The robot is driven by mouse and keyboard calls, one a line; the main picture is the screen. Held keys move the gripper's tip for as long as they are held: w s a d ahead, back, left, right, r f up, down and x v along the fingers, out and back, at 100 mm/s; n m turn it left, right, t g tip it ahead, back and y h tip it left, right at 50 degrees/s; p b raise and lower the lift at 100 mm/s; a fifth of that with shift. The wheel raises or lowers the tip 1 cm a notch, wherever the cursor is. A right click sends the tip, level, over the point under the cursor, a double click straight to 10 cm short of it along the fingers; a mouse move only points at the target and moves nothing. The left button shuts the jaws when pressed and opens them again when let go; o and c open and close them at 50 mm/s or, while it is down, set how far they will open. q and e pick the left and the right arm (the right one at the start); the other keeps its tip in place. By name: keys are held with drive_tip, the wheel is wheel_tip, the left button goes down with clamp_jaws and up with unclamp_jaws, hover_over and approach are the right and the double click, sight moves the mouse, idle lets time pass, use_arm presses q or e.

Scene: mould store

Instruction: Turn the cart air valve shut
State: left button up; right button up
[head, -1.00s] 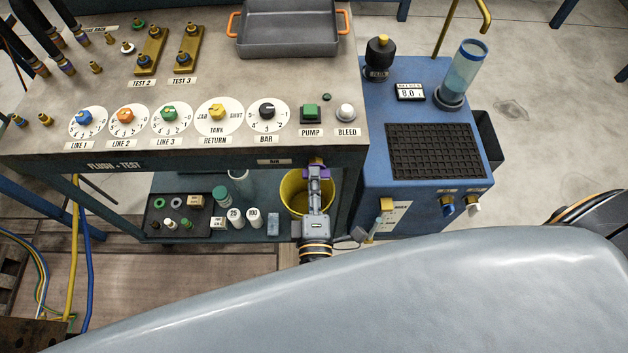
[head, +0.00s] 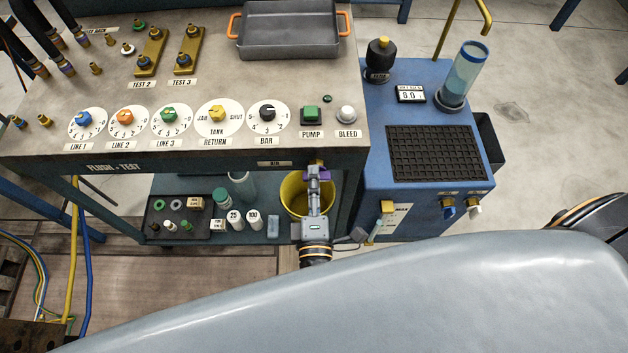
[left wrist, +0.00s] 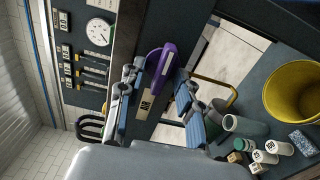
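The air valve shows as a purple handle (left wrist: 163,66) on the dark front edge of the bench, beside a white label (left wrist: 147,103). In the head view the matching "AIR" label (head: 275,163) is on the bench's front edge, and only bits of purple show around my fingers. My left gripper (head: 315,172) points at that edge from the front. In the left wrist view the left gripper's (left wrist: 160,90) fingers stand apart, one on each side of the purple handle. Whether they touch it I cannot tell. My right gripper is not in view.
The bench top (head: 185,95) carries several dials, a pump button (head: 310,114) and a grey tray (head: 292,32). A yellow bucket (head: 293,192) and bottles stand on the lower shelf beneath. A blue cabinet (head: 430,120) stands close on the right.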

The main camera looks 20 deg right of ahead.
use_arm(q)
drive_tip(key=shift+s, duration=0.1)
drive_tip(key=v, duration=1.1)
drive_tip(key=shift+s, duration=0.35)
drive_tip(key=shift+a, duration=0.15)
drive_tip(key=s+a+f+m+g, duration=0.1)
drive_tip(key=a+f+m+g, duration=0.25)
drive_tip(key=f, duration=0.55)
drive_tip(key=s+a+f+m+g, duration=0.15)
drive_tip(key=f+m, duration=0.35)
drive_tip(key=f, duration=0.5)
drive_tip(key=s+a+f+m+g, duration=0.1)
drive_tip(key=a+f+m+g, duration=0.25)
drive_tip(key=f, duration=0.55)
drive_tip(key=s+a+f+m+g+y, duration=0.2)
drive_tip(key=s+a+f+g, duration=0.2)
drive_tip(key=s+a+f, duration=0.3)
drive_tip(key=s+a+f+m+g+y, duration=0.3)
drive_tip(key=s+a+f, duration=0.5)
drive_tip(key=a, duration=0.7)
drive_tip(key=shift+s+a+f+g+p, duration=0.2)
drive_tip(key=shift+s+f+g+p, duration=0.1)
drive_tip(key=shift+f+g+p, duration=0.25)
